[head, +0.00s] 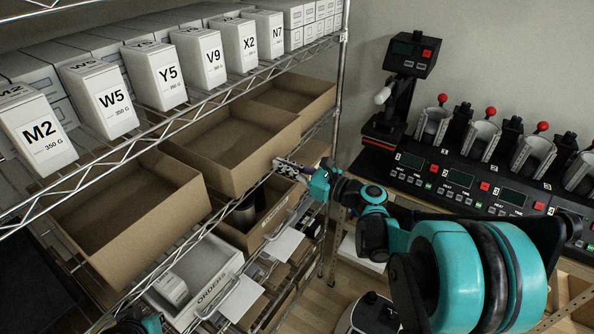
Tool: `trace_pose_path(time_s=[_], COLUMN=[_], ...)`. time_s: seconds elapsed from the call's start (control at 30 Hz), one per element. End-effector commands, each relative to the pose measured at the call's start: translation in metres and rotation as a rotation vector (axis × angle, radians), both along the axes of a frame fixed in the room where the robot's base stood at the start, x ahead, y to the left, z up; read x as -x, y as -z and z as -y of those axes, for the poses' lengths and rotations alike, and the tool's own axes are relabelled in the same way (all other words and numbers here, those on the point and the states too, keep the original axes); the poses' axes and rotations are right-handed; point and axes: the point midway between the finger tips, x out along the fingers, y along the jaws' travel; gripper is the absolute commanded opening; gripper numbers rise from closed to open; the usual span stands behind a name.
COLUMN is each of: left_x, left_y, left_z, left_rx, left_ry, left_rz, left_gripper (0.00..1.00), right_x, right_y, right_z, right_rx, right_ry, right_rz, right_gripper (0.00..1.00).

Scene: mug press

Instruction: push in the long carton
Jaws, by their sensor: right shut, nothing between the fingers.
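Open brown cartons stand on the middle shelf: a left carton (160,237), a middle carton (262,153) and a right carton (321,106). Their front walls face me at the shelf's front, and I cannot tell for sure which one is the long carton. My right gripper (281,166) is shut and empty. It is just below the middle carton's front wall, near its right end; I cannot tell whether it touches. A teal and black part of my left arm (140,323) shows at the bottom edge; its fingers cannot be made out.
White labelled boxes (156,77) line the wire shelf above. Below are a white bin marked ORDERS (207,292) and a brown box (268,232) holding a dark cylinder. Mug presses (480,140) stand on the right bench (575,281). Wire rails and a post (337,130) border the shelves.

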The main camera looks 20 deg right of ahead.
Motion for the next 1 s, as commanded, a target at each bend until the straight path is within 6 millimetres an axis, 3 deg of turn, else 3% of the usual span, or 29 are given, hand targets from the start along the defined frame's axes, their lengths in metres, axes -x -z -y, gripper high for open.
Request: trace_pose_path(time_s=[0.47, 0.73, 1.0], left_x=[0.0, 0.0, 0.0], left_y=[0.0, 0.007, 0.006], left_z=[0.0, 0.0, 0.0], left_rx=[0.0, 0.0, 0.0], left_ry=[0.0, 0.0, 0.0], left_rz=[0.0, 0.0, 0.0], left_gripper=[0.0, 0.0, 0.0], right_x=[-0.006, -0.028, -0.028], right_y=[0.0, 0.001, 0.0], right_z=[-0.005, -0.022, -0.022], right_rx=[0.0, 0.0, 0.0], right_ry=[0.0, -0.002, 0.0], right_rz=[0.0, 0.0, 0.0], right_gripper=[0.0, 0.0, 0.0])
